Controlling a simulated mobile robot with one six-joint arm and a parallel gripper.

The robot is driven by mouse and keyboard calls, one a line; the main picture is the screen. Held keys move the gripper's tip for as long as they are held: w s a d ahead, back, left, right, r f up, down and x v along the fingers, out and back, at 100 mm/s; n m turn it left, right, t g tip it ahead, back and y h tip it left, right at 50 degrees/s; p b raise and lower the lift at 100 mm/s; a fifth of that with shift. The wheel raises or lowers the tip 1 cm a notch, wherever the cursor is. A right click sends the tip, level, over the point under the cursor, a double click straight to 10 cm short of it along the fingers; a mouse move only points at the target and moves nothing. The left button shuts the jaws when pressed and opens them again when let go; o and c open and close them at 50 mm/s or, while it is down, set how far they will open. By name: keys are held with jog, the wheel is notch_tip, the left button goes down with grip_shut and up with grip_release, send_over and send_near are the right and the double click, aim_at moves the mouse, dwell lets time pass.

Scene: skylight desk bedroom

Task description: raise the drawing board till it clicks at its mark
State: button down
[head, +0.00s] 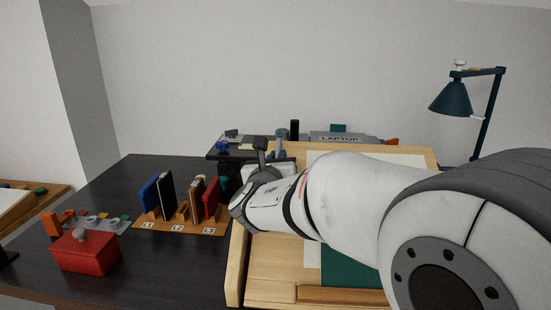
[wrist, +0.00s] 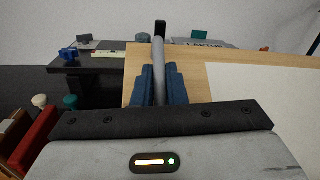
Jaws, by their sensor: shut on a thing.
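The drawing board (head: 238,262) is a pale wooden panel at the front centre right in the head view, largely covered by my arm. White paper and a dark green sheet show on it. The wrist view shows its wooden top (wrist: 225,82) with white paper at the right. My gripper (wrist: 161,82) has blue fingers shut on a grey upright handle (wrist: 158,52) at the board's left part. In the head view my gripper (head: 278,158) is partly hidden by its own wrist. I cannot make out the mark or the board's exact angle.
A red box (head: 86,252) and a book rack (head: 182,224) stand on the dark desk left of the board. A blue lamp (head: 452,98) rises at the back right. A laptop stand (head: 345,137) is behind the board. Dark desk at the back left is bare.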

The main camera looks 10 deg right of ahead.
jog(key=shift+s+b, duration=0.1)
jog(key=shift+b, duration=0.3)
jog(key=shift+s+a+r+b, duration=0.2)
jog(key=shift+r+b, duration=0.1)
jog(key=shift+b, duration=0.1)
jog(key=shift+s+r+t, duration=0.35)
jog(key=shift+r+t, duration=0.05)
jog(key=shift+r, duration=0.15)
jog(key=c, duration=1.5)
grip_release()
jog(key=shift+s+a, duration=0.1)
jog(key=shift+s, duration=0.05)
jog(key=v, duration=0.7)
jog(key=shift+s+a+b, duration=0.2)
jog(key=shift+s+b, duration=0.05)
jog(key=shift+b, duration=0.05)
jog(key=shift+c, duration=0.3)
